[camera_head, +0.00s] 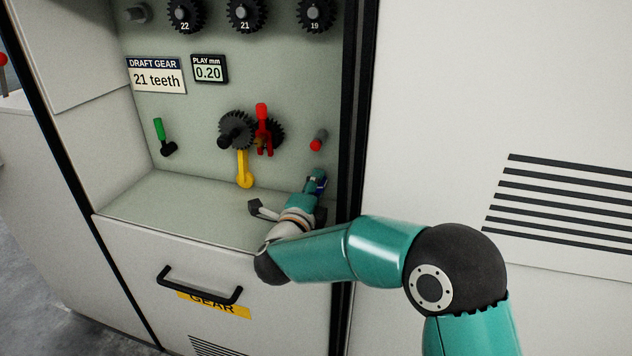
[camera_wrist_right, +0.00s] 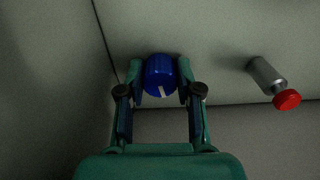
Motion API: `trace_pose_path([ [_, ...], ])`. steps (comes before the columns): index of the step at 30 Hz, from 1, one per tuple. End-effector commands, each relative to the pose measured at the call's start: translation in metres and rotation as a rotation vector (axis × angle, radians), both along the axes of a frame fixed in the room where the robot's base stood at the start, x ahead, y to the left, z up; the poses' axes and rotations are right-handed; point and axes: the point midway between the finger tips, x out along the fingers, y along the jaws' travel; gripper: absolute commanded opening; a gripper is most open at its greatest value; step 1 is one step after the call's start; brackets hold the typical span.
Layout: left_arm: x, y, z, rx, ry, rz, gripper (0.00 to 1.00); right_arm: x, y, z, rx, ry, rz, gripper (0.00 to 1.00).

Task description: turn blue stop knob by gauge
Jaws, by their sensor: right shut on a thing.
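The blue knob (camera_wrist_right: 160,77) is a round dark-blue cap with a short white mark on its face, on the pale panel near an inside corner in the right wrist view. My right gripper (camera_head: 317,183) is shut on it, one finger on each side. In the head view the gripper mostly hides the knob at the lower right of the recess. The gauge, a small display reading "PLAY mm 0.20" (camera_head: 209,70), is higher up on the back panel. My left gripper is not in view.
A red-tipped grey pin (camera_head: 318,140) sticks out just above my right gripper; it also shows in the right wrist view (camera_wrist_right: 287,99). Dark gears (camera_head: 236,128) with red and yellow levers, and a green lever (camera_head: 159,131), lie left. The recess's right wall is close.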

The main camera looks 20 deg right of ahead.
Motion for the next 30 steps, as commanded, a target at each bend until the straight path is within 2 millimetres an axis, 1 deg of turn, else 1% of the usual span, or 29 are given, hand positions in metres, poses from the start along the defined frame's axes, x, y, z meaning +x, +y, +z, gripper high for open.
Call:
trace_pose_path([
  [1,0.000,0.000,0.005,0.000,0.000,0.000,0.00,0.001,0.006,0.000,-0.036,0.029,0.016,0.00],
  [6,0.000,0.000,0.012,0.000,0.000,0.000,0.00,0.001,0.006,-0.001,-0.141,0.099,0.017,0.00],
  [13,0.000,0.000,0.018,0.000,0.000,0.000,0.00,0.001,0.007,-0.003,-0.232,0.160,0.018,0.00],
  [20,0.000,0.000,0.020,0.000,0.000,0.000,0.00,0.001,0.007,-0.004,-0.269,0.185,0.019,0.00],
  [30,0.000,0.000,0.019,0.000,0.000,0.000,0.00,0.001,0.007,-0.005,-0.271,0.188,0.019,0.00],
])
